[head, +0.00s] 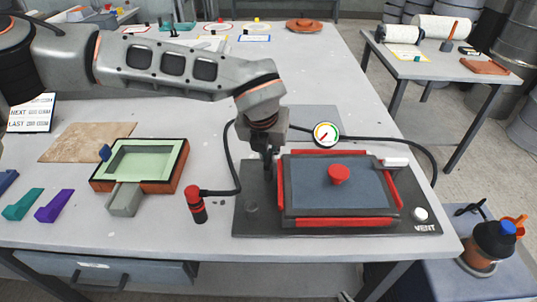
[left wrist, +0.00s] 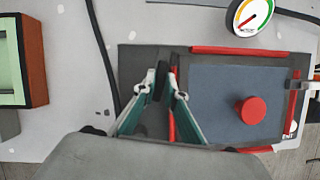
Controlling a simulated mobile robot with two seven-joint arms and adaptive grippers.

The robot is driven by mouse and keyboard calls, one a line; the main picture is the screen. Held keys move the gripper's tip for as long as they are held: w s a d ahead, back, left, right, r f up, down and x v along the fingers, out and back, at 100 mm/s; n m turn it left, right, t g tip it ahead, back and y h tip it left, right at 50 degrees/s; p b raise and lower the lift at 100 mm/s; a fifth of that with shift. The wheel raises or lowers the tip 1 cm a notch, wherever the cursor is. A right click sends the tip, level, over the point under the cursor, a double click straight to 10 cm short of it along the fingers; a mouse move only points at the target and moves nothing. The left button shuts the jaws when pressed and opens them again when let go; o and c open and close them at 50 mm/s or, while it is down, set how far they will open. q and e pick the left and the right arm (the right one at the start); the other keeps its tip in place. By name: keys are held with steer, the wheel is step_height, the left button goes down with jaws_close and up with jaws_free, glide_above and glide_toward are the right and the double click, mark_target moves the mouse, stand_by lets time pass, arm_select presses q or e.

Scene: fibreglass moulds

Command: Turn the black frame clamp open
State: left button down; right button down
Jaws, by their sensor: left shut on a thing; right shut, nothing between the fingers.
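A dark board carries a blue-grey panel (head: 320,190) with red strips (head: 292,220) along its edges and a red knob (head: 339,174) on top. My left gripper (head: 268,168) points down at the panel's left edge. In the left wrist view its fingers (left wrist: 163,84) are closed on a small black piece, which I take to be the black frame clamp (left wrist: 160,82), beside the left red strip. The fingers and arm mostly hide the clamp in the head view, so its exact angle cannot be told. My right gripper is not in view.
A white-handled clamp (head: 393,162) is at the panel's far right corner. A dial gauge (head: 326,134) with a black hose stands behind the board. A red-topped black fitting (head: 195,203) and a green-lined mould (head: 145,163) are to the left. A white VENT button (head: 420,214) is at front right.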

arm_select(q)
steer(key=shift+n, duration=0.6)
steer(key=shift+n+y, duration=0.4)
steer(key=shift+n, duration=0.1)
steer(key=c, duration=2.1)
jaws_free()
steer(key=shift+r, duration=0.15)
steer(key=v, duration=1.1)
steer(key=shift+s+r, duration=0.2)
steer(key=shift+r, duration=0.15)
